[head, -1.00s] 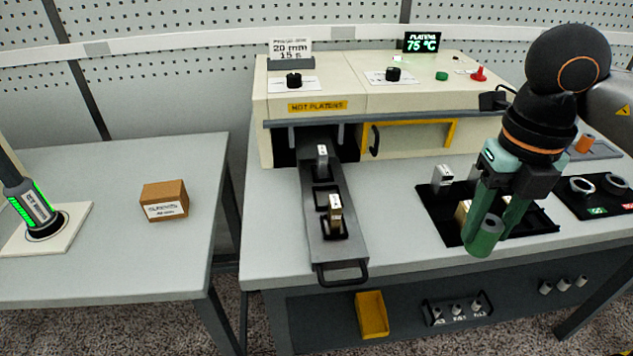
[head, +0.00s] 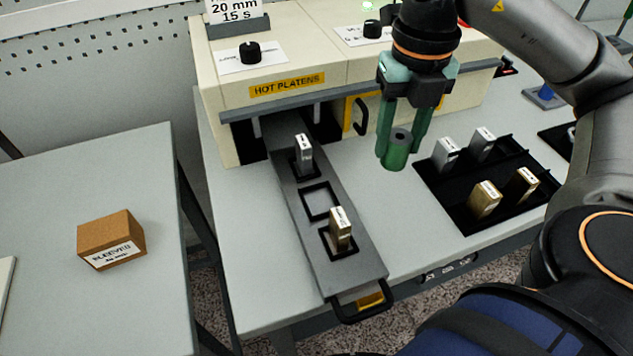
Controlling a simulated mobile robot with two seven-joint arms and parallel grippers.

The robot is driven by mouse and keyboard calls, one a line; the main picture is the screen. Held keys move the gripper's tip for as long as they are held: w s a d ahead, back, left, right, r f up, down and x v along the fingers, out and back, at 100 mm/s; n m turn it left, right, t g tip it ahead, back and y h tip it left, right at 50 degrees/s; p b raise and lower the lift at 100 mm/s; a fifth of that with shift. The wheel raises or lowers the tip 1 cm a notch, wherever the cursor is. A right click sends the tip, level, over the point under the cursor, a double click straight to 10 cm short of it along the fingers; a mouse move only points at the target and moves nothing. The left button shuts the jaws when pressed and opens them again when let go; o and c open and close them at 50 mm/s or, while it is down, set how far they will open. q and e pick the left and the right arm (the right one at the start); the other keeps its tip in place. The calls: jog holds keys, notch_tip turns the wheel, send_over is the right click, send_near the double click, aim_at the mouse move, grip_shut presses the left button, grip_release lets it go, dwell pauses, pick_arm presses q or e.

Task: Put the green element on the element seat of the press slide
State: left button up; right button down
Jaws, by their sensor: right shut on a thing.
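The green element (head: 396,153) is a short upright cylinder with a hole in its top. My right gripper (head: 404,135) comes down from above and is shut on it, holding it above the table between the press slide and the black tray. The press slide (head: 349,274) is pulled out of the press toward the front. It has a silver block (head: 304,151) in its far square seat, an empty square middle seat (head: 320,201), and a gold block (head: 340,229) in its near seat. My left gripper is not in view.
The cream press (head: 290,95), labelled HOT PLATENS, stands behind the slide. A black tray (head: 452,194) with several silver and gold blocks lies to the right. A brown box (head: 111,240) sits on the left table. The slide's handle (head: 358,307) overhangs the front edge.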

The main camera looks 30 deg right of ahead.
jog(key=w+a+f, duration=0.3)
jog(key=w+a+f+b, duration=0.1)
jog(key=w+a+f, duration=0.2)
jog(key=a+f, duration=0.1)
jog(key=shift+w, duration=0.1)
jog(key=shift+w+a+f, duration=0.2)
jog(key=shift+w+f, duration=0.1)
jog(key=shift+w+a+f, duration=0.1)
jog(key=shift+a+f, duration=0.05)
jog(key=shift+f, duration=0.1)
notch_tip(320, 180, down, 4)
jog(key=shift+w+a+r, duration=0.1)
jog(key=shift+w+r, duration=0.05)
jog(key=shift+r, duration=0.1)
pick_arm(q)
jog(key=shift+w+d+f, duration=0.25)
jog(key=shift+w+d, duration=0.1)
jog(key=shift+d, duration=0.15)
pick_arm(e)
jog(key=shift+f+b, duration=0.15)
jog(key=shift+b, duration=0.2)
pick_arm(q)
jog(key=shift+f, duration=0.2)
pick_arm(e)
jog(key=shift+c, duration=1.9)
grip_release()
